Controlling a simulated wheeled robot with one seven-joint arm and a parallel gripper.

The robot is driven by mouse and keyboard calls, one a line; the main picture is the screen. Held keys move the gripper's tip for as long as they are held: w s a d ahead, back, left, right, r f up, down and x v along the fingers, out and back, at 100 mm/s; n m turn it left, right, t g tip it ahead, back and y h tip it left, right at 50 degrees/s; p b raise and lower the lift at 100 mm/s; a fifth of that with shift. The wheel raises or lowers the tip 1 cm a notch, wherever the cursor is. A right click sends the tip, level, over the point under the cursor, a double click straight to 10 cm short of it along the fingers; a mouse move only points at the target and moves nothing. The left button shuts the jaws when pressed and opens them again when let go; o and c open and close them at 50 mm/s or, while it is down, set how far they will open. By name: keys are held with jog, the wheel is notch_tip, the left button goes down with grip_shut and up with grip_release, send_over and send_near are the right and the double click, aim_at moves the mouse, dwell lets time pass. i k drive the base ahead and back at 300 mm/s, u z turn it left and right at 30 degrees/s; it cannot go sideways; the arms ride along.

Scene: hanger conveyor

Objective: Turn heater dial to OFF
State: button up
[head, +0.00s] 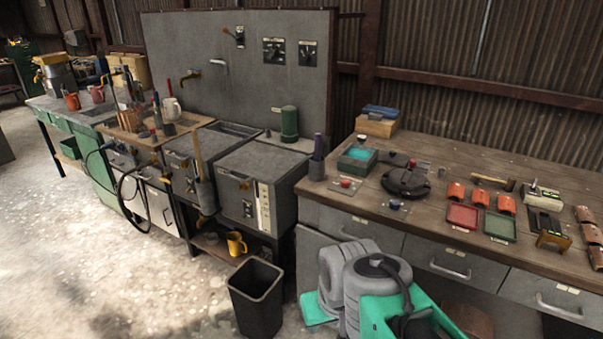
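No heater dial is clearly labelled at this size. Two dark square plates with knobs, a left dial plate (273,50) and a right dial plate (307,53), sit high on the upright grey panel (180,40) at the back. A grey box-shaped appliance (238,187) stands below them, with a pale control strip (264,207) on its front whose small controls are too small to read. Which of these is the heater dial, and its setting, I cannot tell. My folded grey and green arm shows at the bottom centre, well apart from the panel; I cannot make out my gripper.
A red-knobbed lever (238,37) and a brass tap (191,76) are also on the panel. A black bin (256,294) stands on the floor before the appliance. A wooden workbench (440,205) with tools and trays fills the right. Open concrete floor (90,270) lies at left.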

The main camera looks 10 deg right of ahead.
aim_at(345, 183)
jog(key=u, duration=0.1)
jog(key=i, duration=1)
jog(key=z, duration=0.6)
jog(key=i, duration=0.45)
jog(key=z, duration=0.4)
